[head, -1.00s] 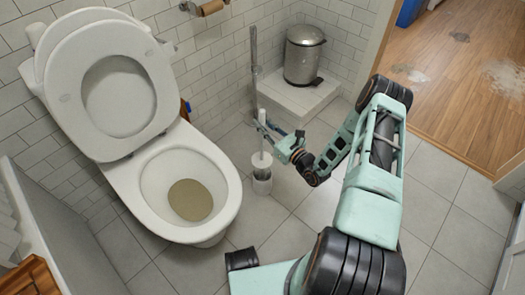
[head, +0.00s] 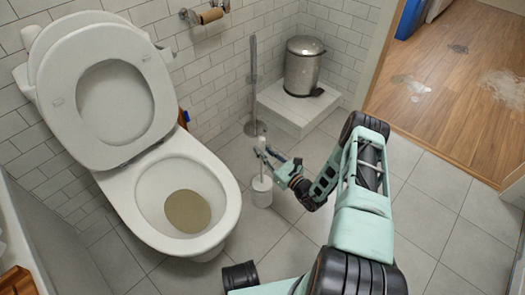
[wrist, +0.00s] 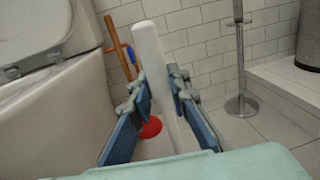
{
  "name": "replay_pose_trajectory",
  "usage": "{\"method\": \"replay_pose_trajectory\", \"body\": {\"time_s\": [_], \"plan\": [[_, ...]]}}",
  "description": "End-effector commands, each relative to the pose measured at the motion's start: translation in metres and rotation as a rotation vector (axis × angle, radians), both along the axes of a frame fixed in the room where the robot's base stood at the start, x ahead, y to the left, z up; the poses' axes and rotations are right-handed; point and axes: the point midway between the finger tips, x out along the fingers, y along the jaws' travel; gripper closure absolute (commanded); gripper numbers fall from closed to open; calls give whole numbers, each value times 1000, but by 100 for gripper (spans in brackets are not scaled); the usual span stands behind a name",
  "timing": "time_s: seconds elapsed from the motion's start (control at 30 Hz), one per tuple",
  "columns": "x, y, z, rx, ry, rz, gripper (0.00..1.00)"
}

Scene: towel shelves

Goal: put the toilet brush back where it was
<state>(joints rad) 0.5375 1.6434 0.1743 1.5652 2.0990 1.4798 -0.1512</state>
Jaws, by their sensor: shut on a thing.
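My gripper (head: 266,154) is shut on the white handle of the toilet brush (head: 262,144), right of the toilet bowl. In the wrist view the upright handle (wrist: 148,55) stands between the fingers of my gripper (wrist: 160,88). Below the fingers, a white cylinder, the brush holder (head: 262,196), stands on the floor tiles. The brush's lower end appears to be in it. I cannot tell whether the brush is fully seated. The wrist view does not clearly show the lower end.
The toilet (head: 215,180) is close on the left. A metal stand (head: 253,90) is behind, near the tiled wall. A pedal bin (head: 304,66) sits on a raised step (head: 290,110). A red plunger (wrist: 151,127) shows in the wrist view. Floor at right is free.

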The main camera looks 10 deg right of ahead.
Motion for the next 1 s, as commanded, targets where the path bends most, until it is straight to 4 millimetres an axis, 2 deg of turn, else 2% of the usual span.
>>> {"method": "replay_pose_trajectory", "body": {"time_s": [0.1,0.13,0.3,0.67,0.77,1.0], "plan": [[0,0,-4,1,-1,-1,100],[0,0,-4,0,0,-1,83],[0,0,-4,0,1,0,67],[0,0,1,-1,0,1,67],[-13,-8,2,0,3,-3,67],[-60,-34,1,0,4,-5,67]]}}
